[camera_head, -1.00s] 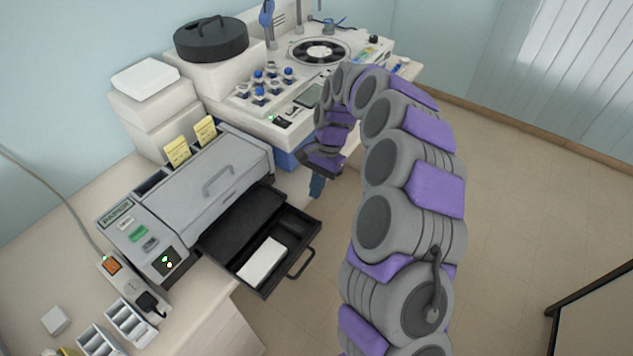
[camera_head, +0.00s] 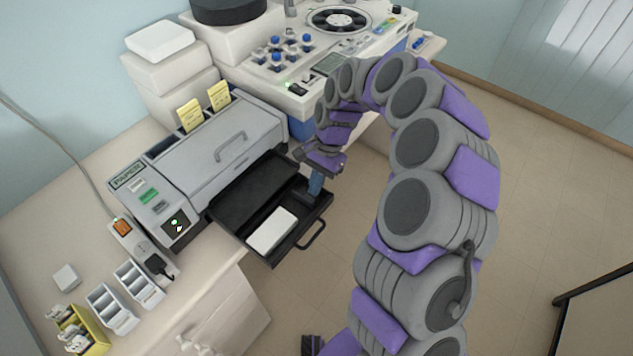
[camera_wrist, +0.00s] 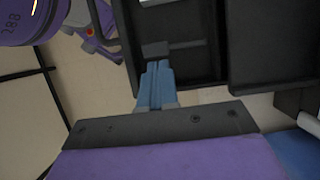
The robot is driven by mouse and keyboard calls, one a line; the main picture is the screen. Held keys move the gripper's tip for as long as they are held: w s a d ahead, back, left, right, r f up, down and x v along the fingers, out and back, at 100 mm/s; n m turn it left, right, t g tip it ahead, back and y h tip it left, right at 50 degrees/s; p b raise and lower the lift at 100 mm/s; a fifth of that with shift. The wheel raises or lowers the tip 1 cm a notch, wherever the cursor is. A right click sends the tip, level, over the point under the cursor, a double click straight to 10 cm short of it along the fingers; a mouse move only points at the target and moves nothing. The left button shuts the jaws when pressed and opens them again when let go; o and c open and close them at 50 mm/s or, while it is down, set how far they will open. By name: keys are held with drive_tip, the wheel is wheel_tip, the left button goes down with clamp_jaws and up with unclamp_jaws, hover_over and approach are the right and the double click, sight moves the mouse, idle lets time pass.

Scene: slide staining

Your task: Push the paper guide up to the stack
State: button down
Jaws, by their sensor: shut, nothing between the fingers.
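The paper drawer (camera_head: 287,250) is a black tray pulled out from the front of the grey printer-like machine. A white paper stack (camera_head: 271,231) lies flat in its front part. The paper guide (camera_wrist: 155,50) looks like a small dark block beside a rail in the wrist view; in the head view it is hard to pick out against the black tray. My gripper (camera_head: 315,186) is shut and empty, its blue fingers pointing down at the drawer's right rear side. In the wrist view the fingertips (camera_wrist: 156,66) are right at the guide; whether they touch it I cannot tell.
The grey machine (camera_head: 215,150) stands behind the drawer. The drawer handle (camera_head: 313,236) sticks out in front. A slide-staining bench unit (camera_head: 330,60) with blue-capped bottles is behind my arm. Small white racks (camera_head: 138,284) are at lower left. Open floor lies to the right.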

sight(307, 200)
drive_tip(key=shift+s+a+r+p, duration=0.1)
drive_tip(key=shift+s+a+p, duration=0.45)
drive_tip(key=shift+s, duration=0.25)
drive_tip(key=shift+s+a+p, duration=0.4)
drive_tip(key=shift+s+a, duration=0.25)
drive_tip(key=shift+s, duration=0.15)
drive_tip(key=shift+s+a, duration=0.25)
drive_tip(key=shift+s, duration=0.05)
